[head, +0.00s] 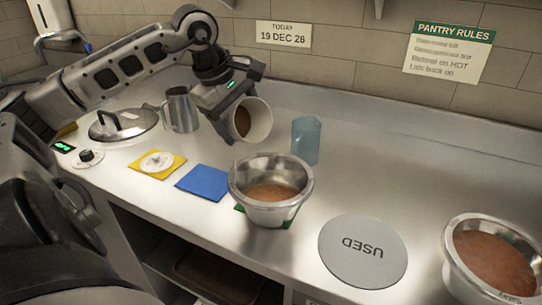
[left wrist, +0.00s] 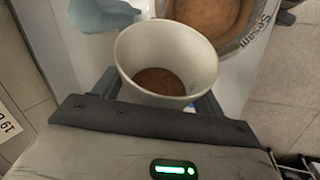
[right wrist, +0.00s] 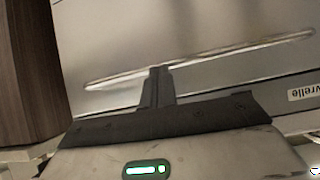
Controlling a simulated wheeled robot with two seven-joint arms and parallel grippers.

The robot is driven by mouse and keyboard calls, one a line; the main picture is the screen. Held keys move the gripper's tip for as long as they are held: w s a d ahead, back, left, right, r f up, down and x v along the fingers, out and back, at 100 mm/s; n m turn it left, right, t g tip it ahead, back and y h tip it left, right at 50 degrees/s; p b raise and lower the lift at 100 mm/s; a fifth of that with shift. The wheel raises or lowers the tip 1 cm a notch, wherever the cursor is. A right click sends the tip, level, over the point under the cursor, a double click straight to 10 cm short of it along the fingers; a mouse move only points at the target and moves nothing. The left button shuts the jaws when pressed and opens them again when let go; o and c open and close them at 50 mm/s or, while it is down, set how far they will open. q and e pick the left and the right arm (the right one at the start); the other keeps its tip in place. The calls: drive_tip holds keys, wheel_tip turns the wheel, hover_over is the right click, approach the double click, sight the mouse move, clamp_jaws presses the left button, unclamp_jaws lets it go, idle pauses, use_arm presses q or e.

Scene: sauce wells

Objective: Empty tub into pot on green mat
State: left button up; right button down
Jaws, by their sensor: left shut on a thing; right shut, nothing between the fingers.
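My left gripper (head: 232,101) is shut on a white tub (head: 257,122) and holds it tilted in the air, its mouth facing the camera. Brown contents (left wrist: 160,82) show inside the tub in the left wrist view. A steel pot (head: 271,208) stands on the green mat (head: 287,221), which is mostly hidden under it. The pot holds some brown sauce. The tub is above and a little behind and left of this pot in the head view. My right gripper (right wrist: 158,88) is shut and empty in the right wrist view, and is not seen in the head view.
A blue mat (head: 203,183), a yellow mat (head: 142,168) with a white lid, a steel jug (head: 181,109) and a large lid (head: 123,123) lie left. A grey USED disc (head: 362,252) and another sauce pot (head: 451,252) are right.

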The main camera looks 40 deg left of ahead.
sight(251, 139)
use_arm(q)
drive_tip(key=shift+r+y, duration=0.25)
drive_tip(key=shift+y, duration=0.05)
use_arm(e)
drive_tip(key=shift+r, duration=0.2)
